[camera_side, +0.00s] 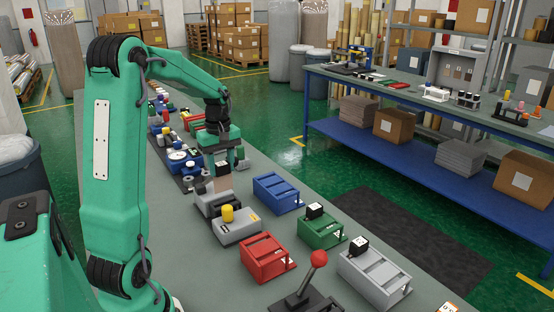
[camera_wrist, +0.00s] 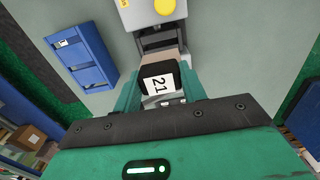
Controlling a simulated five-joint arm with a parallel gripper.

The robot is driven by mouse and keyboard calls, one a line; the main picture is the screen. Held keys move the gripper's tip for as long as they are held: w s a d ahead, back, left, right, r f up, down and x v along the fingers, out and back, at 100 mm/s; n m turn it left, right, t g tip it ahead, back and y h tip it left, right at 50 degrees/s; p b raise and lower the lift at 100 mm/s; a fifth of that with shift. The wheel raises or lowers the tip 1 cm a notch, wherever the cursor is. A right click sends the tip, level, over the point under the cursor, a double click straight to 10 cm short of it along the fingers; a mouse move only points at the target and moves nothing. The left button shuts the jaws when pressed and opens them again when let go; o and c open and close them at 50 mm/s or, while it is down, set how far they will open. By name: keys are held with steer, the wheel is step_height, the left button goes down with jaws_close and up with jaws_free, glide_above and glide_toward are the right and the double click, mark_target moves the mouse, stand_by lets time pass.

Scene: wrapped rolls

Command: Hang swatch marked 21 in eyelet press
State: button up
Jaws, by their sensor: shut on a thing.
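The swatch (camera_wrist: 158,84) has a black head with a white label reading 21, and a tan part extends beyond it. My gripper (camera_wrist: 160,92) is shut on the black head, one green finger on each side. In the side view my gripper (camera_side: 222,163) holds the swatch (camera_side: 222,183) with its tan part hanging down over the eyelet press (camera_side: 238,231), a grey machine with a yellow knob. The press (camera_wrist: 143,15) is also at the top of the wrist view. The tan part's lower end meets the press's dark frame in the pictures; I cannot tell whether they touch.
A blue holder (camera_side: 277,193) stands right of the press, with red (camera_side: 267,259), green (camera_side: 321,231) and grey (camera_side: 375,276) holders nearer. Black-headed pieces are at the green and grey ones. A red-knobbed lever (camera_side: 318,259) stands in front. Clutter (camera_side: 180,160) lies behind.

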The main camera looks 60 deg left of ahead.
mark_target(222, 175)
steer(key=shift+f, duration=1.65)
steer(key=shift+f, duration=0.15)
steer(key=shift+f, duration=3.1)
steer(key=o, duration=1.2)
steer(key=shift+o, duration=0.2)
